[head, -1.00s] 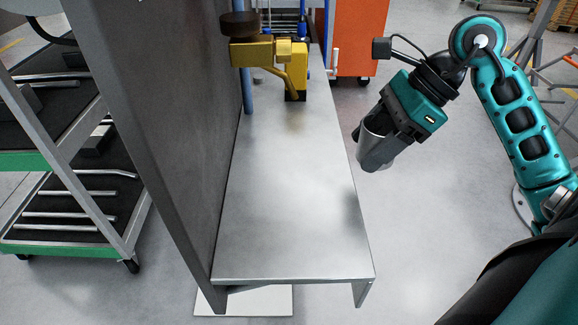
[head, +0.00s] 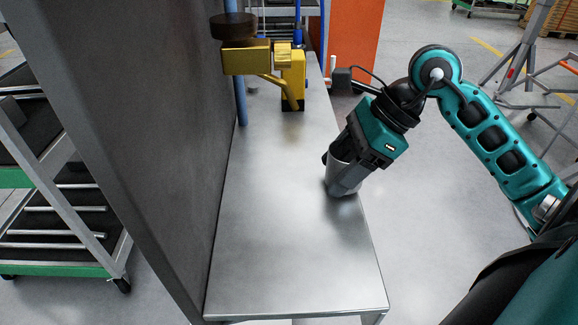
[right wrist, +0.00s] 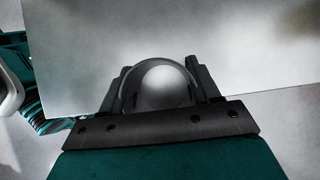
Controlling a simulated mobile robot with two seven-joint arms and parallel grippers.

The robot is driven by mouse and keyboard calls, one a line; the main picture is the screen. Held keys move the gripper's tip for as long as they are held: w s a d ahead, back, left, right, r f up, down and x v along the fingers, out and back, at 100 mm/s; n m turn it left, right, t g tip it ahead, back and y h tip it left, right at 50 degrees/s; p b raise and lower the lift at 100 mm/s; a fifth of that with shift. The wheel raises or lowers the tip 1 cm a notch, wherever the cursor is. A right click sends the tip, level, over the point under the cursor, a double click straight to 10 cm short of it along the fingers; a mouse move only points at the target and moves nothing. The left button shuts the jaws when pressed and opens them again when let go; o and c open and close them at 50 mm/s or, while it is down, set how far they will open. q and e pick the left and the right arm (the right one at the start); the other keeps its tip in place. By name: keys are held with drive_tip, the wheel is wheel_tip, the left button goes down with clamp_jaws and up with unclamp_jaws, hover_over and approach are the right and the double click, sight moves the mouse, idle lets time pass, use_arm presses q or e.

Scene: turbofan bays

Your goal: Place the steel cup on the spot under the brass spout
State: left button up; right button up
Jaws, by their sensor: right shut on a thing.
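The steel cup (head: 341,174) is in my right gripper (head: 345,180), whose fingers are shut around it. The cup is over the right edge of the steel bench (head: 285,225); I cannot tell whether it touches the top. In the right wrist view the cup (right wrist: 160,85) sits between the two dark fingers, its rounded, shiny surface facing the camera. The brass spout (head: 279,88) slants down from a yellow fitting (head: 247,60) at the far end of the bench, beyond and left of the cup. The spot under it is not clearly distinguishable. My left gripper is not seen.
A tall dark grey panel (head: 150,130) stands along the bench's left side. A blue pipe (head: 240,100) rises beside the spout. A black-based yellow block (head: 293,80) stands right of it. The bench's middle and front are clear. Shelved carts (head: 60,262) stand left.

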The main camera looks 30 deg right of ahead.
drive_tip(key=w+a, duration=0.2)
drive_tip(key=a, duration=0.1)
drive_tip(key=shift+w+a, duration=0.1)
drive_tip(key=shift+a, duration=0.15)
drive_tip(key=w+a, duration=0.1)
drive_tip(key=a+p, duration=0.1)
drive_tip(key=a, duration=0.1)
drive_tip(key=shift+w+r, duration=0.1)
drive_tip(key=shift+w, duration=0.3)
drive_tip(key=shift+w+a+f, duration=0.15)
drive_tip(key=shift+a+f, duration=0.1)
drive_tip(key=shift+a, duration=0.05)
drive_tip(key=shift+d+f, duration=0.1)
drive_tip(key=shift+f, duration=0.1)
drive_tip(key=shift+f, duration=0.1)
drive_tip(key=o, duration=1.1)
drive_tip(key=shift+c, duration=0.2)
